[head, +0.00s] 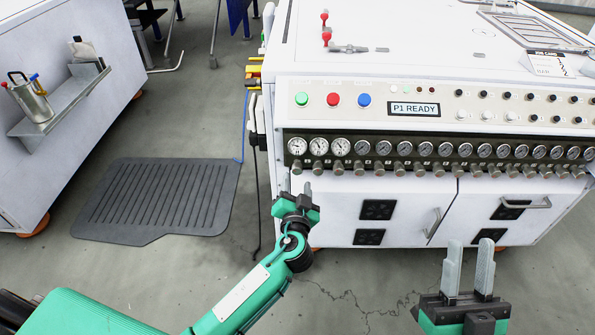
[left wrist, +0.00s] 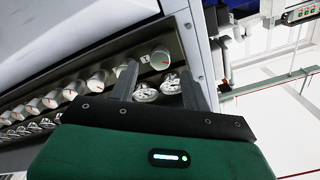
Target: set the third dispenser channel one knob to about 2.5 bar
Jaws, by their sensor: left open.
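A row of round pressure gauges (head: 361,147) runs along a dark strip on the white machine, with a row of small knobs (head: 381,170) below it. The leftmost gauges have brighter white faces. The knob labels are too small to read, so I cannot tell which knob is the third dispenser's channel one. My left gripper (head: 296,187) is open, just below the left end of the row. In the left wrist view, knobs with red marks (left wrist: 97,80) and gauge faces (left wrist: 145,92) show around and between its fingers. My right gripper (head: 469,248) is open and empty, lower right.
The white machine's front (head: 400,205) has cabinet doors with handles and vents below the strip. Green, red and blue buttons (head: 333,99) and a "P1 READY" display (head: 414,109) sit above it. A dark floor mat (head: 160,198) and open floor lie to the left.

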